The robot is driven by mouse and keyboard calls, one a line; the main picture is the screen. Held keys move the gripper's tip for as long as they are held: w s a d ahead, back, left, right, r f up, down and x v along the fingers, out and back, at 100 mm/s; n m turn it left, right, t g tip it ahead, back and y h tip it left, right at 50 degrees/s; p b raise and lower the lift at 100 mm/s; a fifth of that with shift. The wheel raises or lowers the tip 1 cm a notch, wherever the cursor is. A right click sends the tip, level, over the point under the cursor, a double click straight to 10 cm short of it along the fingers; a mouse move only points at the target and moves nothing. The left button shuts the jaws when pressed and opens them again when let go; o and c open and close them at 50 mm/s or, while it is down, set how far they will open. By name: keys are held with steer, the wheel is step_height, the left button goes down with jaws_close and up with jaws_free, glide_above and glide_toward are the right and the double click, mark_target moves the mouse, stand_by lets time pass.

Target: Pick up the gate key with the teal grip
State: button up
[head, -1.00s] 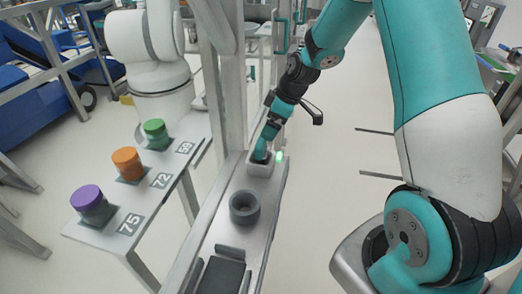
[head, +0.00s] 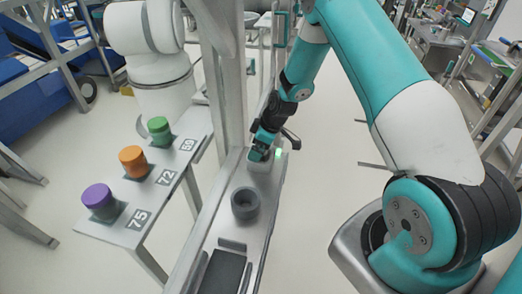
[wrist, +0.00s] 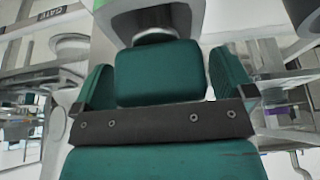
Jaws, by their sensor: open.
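In the wrist view the teal grip (wrist: 160,73) of the gate key is a rounded block on a short metal shaft, which meets a pale housing at the top of the picture. My gripper (wrist: 162,82) is open, with one teal finger on each side of the grip and a gap on both sides. In the head view my gripper (head: 262,146) is at the small pale key housing (head: 260,165) on the narrow metal shelf. The key is mostly hidden there by the gripper.
A dark grey round cup (head: 245,203) and a black tray (head: 222,272) are nearer on the shelf. A metal post rises just left of the gripper. A side bench (head: 142,225) holds purple (head: 98,197), orange (head: 132,160) and green (head: 158,130) capped pieces. Floor right of the shelf is clear.

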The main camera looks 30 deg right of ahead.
steer(key=c, duration=0.9)
steer(key=shift+c, duration=0.2)
steer(key=shift+r, duration=0.1)
step_height(320, 180, up, 20)
steer(key=b, duration=0.5)
step_height(320, 180, up, 6)
steer(key=p, duration=0.4)
